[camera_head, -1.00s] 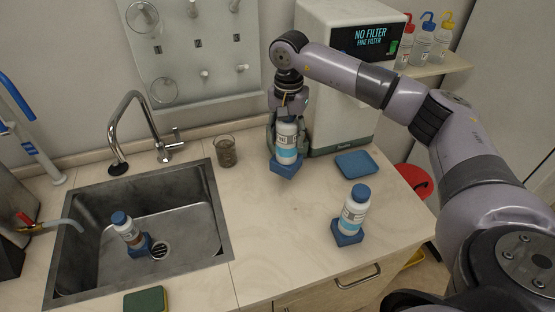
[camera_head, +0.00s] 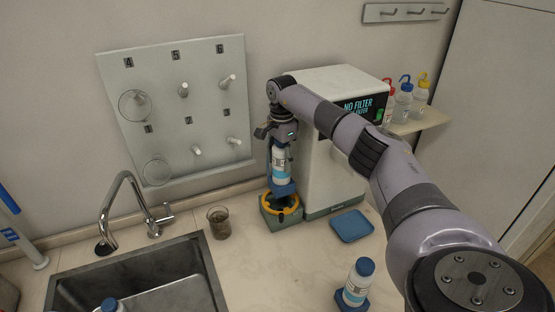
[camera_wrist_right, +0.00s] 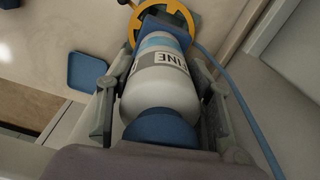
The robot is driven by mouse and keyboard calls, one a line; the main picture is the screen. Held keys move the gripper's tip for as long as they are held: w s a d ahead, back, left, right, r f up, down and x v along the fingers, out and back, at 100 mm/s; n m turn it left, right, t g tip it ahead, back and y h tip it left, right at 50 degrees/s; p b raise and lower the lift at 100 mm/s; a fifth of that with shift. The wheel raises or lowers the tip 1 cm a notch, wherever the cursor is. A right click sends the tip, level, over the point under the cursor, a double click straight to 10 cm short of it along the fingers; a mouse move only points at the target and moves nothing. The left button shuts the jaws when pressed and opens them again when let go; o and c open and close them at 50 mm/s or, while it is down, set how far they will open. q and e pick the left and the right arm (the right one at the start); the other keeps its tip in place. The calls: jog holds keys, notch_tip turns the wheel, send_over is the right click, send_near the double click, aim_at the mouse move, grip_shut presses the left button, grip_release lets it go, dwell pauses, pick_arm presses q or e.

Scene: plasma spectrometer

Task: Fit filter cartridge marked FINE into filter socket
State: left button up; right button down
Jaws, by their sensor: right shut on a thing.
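My right gripper (camera_head: 280,137) is shut on a white filter cartridge (camera_head: 280,165) with a blue cap and a blue square base. In the right wrist view the cartridge (camera_wrist_right: 160,92) shows the word FINE and lies between the two fingers (camera_wrist_right: 165,110). The filter socket (camera_head: 283,213) is a green-grey block with a yellow ring, beside the white spectrometer (camera_head: 332,178). The cartridge is upright, with its base right above or at the ring; I cannot tell whether they touch. In the right wrist view the yellow ring (camera_wrist_right: 126,62) is partly hidden behind the base. My left gripper is not in view.
A second cartridge (camera_head: 357,284) stands at the front right, and another (camera_head: 110,305) is in the sink (camera_head: 62,288). A blue tray (camera_head: 351,226) lies right of the socket. A beaker (camera_head: 219,223) stands left of it. The spectrometer screen reads NO FILTER.

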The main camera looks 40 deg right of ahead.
aim_at(280, 184)
jog(key=shift+w+f+b, duration=0.1)
jog(key=shift+f+b, duration=0.35)
jog(key=shift+f, duration=0.25)
jog(key=shift+w+f+b, duration=0.15)
jog(key=shift+f+b, duration=0.4)
jog(key=shift+f, duration=0.2)
jog(key=shift+f+b, duration=0.85)
jog(key=shift+f, duration=0.65)
jog(key=shift+a+r, duration=0.1)
jog(key=shift+a, duration=0.05)
jog(key=shift+f+b, duration=1.4)
jog(key=shift+f, duration=0.9)
jog(key=c, duration=0.7)
grip_release()
